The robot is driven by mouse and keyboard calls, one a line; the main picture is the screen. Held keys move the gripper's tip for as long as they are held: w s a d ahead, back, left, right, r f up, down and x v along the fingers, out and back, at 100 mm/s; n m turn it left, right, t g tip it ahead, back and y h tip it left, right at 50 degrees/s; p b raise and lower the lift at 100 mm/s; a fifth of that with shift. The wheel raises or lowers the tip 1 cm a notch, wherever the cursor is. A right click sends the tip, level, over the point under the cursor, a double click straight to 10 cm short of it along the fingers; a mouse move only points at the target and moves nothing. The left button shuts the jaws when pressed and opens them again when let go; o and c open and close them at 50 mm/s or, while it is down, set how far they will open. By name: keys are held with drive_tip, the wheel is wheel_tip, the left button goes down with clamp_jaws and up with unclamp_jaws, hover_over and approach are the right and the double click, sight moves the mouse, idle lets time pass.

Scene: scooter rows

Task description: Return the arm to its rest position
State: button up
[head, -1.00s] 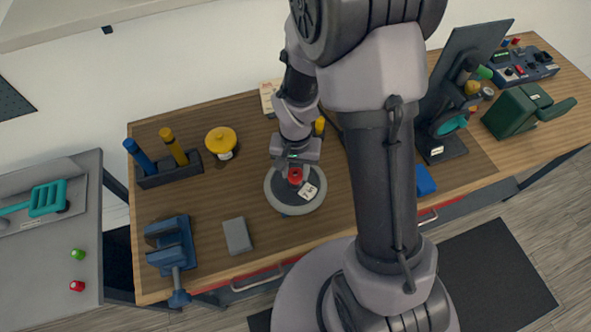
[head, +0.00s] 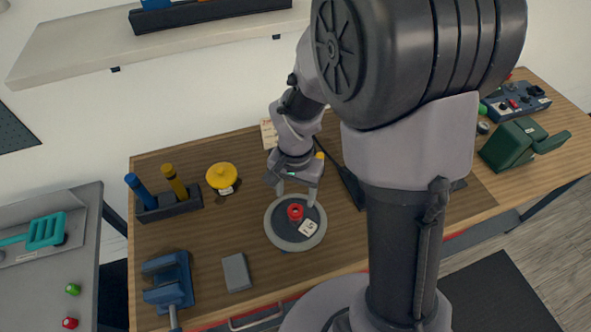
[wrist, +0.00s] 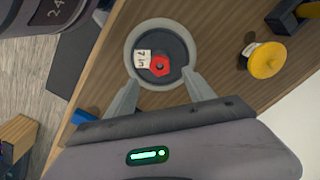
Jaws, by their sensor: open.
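My gripper (head: 297,192) is open and empty, held above the far side of a round grey dish (head: 271,230) on the wooden bench. The wrist view shows my gripper (wrist: 163,88) with its two fingers spread apart over the near rim of the dish (wrist: 133,48). A red nut-like ring (head: 295,211) lies in the dish beside a small white label (head: 308,228). The red ring also shows between the fingertips in the wrist view (wrist: 159,66), apart from both fingers. My upper arm hides part of the bench on the right.
A yellow-topped pot (head: 221,176), a holder (head: 168,206) with blue and yellow handles, a blue vise (head: 167,281) and a grey block (head: 236,272) stand left of the dish. A green device (head: 515,142) and control box (head: 516,100) stand far right. A shelf (head: 75,48) is above.

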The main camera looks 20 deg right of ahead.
wheel_tip(320, 180, up, 10)
drive_tip(key=p, duration=0.2)
drive_tip(key=s+a+f+n+t+y+b, duration=0.1)
drive_tip(key=s+a+f+t+b, duration=0.1)
drive_tip(key=s+b, duration=0.4)
drive_tip(key=s+a+f+n+t+y+b, duration=0.1)
drive_tip(key=s+a+f+n+t+b, duration=0.1)
drive_tip(key=s+b, duration=0.5)
drive_tip(key=f+t+b, duration=0.1)
drive_tip(key=b, duration=0.4)
drive_tip(key=shift+n+t, duration=0.3)
drive_tip(key=shift+t, duration=0.1)
drive_tip(key=shift+w+f, duration=0.1)
